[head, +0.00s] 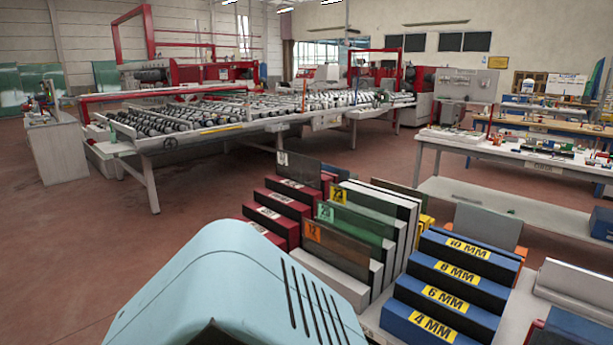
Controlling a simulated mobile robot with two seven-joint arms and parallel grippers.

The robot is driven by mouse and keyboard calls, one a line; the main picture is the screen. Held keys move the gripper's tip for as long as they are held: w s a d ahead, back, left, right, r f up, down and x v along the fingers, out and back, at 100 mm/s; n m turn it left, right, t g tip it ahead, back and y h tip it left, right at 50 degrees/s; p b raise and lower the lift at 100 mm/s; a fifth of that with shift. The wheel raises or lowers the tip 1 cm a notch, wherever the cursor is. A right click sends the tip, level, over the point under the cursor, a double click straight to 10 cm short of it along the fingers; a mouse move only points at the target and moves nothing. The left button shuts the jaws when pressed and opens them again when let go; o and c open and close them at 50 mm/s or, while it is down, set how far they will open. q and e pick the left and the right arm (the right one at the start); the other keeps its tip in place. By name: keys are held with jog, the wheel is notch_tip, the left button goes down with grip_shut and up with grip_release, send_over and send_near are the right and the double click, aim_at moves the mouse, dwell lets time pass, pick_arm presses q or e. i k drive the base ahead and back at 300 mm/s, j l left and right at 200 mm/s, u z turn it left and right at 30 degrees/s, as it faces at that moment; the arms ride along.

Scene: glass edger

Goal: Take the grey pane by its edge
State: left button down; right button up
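Several tinted panes stand upright on edge in slotted racks at the lower middle of the head view. A dark, grey-looking see-through pane with a white tag (301,170) stands at the back left, its upper edge free above the red blocks. A brownish pane with an orange tag (340,250), a green pane (355,226) and a darker pane with a yellow tag (378,212) stand nearer. Another brownish pane (402,192) is behind them. Which one is the grey pane is not fully certain; the white-tagged one looks greyest. Neither gripper is in view.
Red stepped blocks (272,212) and white dividers (398,218) crowd around the panes. Blue stepped blocks marked 4 to 10 MM (440,297) stand to the right. A roller machine (230,112) and a white workbench (520,158) are behind. Open floor (200,220) lies left.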

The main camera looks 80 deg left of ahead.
aim_at(304, 170)
jog(key=u, duration=3.65)
jog(key=i, duration=4.25)
jog(key=j+u, duration=0.05)
jog(key=j, duration=0.1)
